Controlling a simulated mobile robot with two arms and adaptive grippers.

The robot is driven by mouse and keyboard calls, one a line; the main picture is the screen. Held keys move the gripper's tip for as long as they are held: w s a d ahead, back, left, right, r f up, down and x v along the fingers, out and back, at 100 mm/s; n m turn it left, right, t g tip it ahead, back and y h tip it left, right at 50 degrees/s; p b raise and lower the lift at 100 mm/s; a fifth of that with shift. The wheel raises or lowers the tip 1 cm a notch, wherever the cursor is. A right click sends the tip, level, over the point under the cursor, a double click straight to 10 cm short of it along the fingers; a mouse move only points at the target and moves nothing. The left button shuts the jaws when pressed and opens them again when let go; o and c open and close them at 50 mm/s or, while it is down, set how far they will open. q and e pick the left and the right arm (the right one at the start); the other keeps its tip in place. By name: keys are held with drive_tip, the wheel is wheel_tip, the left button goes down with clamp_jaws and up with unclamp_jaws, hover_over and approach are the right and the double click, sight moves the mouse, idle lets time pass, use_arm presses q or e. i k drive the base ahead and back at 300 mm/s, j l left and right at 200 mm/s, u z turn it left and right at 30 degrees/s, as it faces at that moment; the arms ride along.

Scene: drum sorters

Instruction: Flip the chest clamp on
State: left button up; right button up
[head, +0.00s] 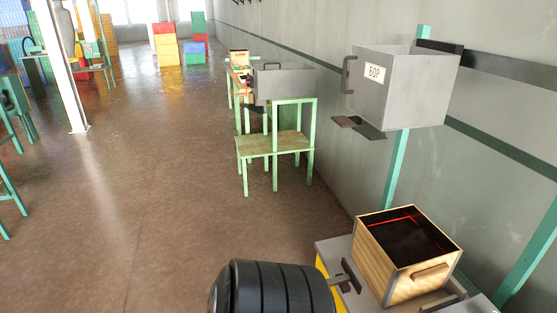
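A wooden chest-like box (388,262) with an open top, a dark inside and a red line along its inner rim sits at the lower right. It has a wooden handle on its front face. Left of it, a small dark lever-like part (350,276) stands on a grey surface; it may be the clamp, but I cannot tell its position. A black ribbed drum (270,288) is at the bottom middle, cut off by the frame edge. Neither of my grippers is in view.
A green-framed stand (275,148) with another grey bin (283,84) is beyond. Coloured crates (166,48) stand at the back. The brown floor (140,200) at left centre is clear.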

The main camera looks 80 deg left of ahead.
sight(350, 276)
drive_tip(key=j+u, duration=0.1)
drive_tip(key=u, duration=0.8)
drive_tip(key=i+j+u, duration=0.1)
drive_tip(key=u, duration=0.75)
drive_tip(key=i+j+u, duration=0.1)
drive_tip(key=u, duration=0.35)
